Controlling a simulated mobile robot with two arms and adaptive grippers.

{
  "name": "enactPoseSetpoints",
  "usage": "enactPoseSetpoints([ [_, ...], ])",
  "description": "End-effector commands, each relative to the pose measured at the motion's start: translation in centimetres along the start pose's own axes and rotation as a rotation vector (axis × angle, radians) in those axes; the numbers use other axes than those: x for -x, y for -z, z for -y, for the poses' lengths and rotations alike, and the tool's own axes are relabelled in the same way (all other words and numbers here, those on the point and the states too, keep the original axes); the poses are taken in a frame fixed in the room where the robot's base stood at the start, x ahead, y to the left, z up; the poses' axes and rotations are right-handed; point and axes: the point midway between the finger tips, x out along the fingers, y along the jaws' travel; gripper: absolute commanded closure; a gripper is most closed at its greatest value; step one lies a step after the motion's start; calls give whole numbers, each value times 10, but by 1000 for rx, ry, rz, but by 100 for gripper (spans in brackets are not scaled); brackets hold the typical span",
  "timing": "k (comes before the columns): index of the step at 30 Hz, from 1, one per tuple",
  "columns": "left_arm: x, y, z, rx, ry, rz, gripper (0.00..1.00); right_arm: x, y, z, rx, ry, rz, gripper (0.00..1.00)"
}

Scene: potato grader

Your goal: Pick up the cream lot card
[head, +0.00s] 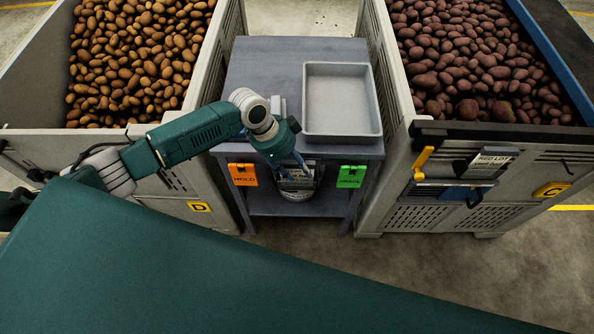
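A pale card-like piece with dark print (296,174) shows at the front of the grey table, between the orange and green tags. It is partly hidden by my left gripper (302,164), and I cannot tell for sure that it is the cream lot card. My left gripper points down at the table's front edge, right at this piece. Its fingers are small and dark here, so I cannot tell whether they are open or shut on it. Another pale card, printed "RED LOT" (494,157), is on the front of the right bin. My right gripper is not in view.
The grey table (262,70) carries an empty grey tray (378,100). An orange HOLD tag (242,175) and a green tag (351,176) hang at its front. Bins of brown potatoes (218,150) and red potatoes (402,110) stand close on both sides.

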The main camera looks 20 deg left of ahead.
Motion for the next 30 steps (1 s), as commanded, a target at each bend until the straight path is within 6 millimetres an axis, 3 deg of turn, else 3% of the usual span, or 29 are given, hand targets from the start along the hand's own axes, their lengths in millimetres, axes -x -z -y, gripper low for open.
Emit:
enactPoseSetpoints([
  [1,0,0,0,0,0,0,76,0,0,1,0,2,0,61],
  [5,0,0,0,0,0,0,100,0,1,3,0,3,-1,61],
  [14,1,1,0,-1,1,0,100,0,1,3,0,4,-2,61],
  [20,12,5,1,-1,2,-1,100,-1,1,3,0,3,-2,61],
  [26,42,18,2,-4,4,-3,100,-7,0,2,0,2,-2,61],
  [30,74,32,2,-4,6,-4,100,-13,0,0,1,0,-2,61],
])
